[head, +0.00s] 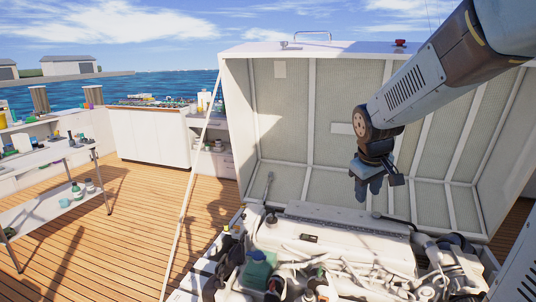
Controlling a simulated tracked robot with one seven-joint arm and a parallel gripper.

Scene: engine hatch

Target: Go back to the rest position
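My gripper (370,187) hangs at the end of my arm, which reaches in from the upper right. It points down above the white engine (335,238) and in front of the raised hatch lid (335,95). It appears apart from the engine. The fingers are small and dark here, and I cannot tell whether they are apart or closed. I see nothing clearly held in them.
The hatch lid stands open, with a thin white prop (192,190) at its left. A table (45,160) with bottles stands at the left. A white counter (150,135) is behind. The wooden deck (125,230) between them is mostly clear.

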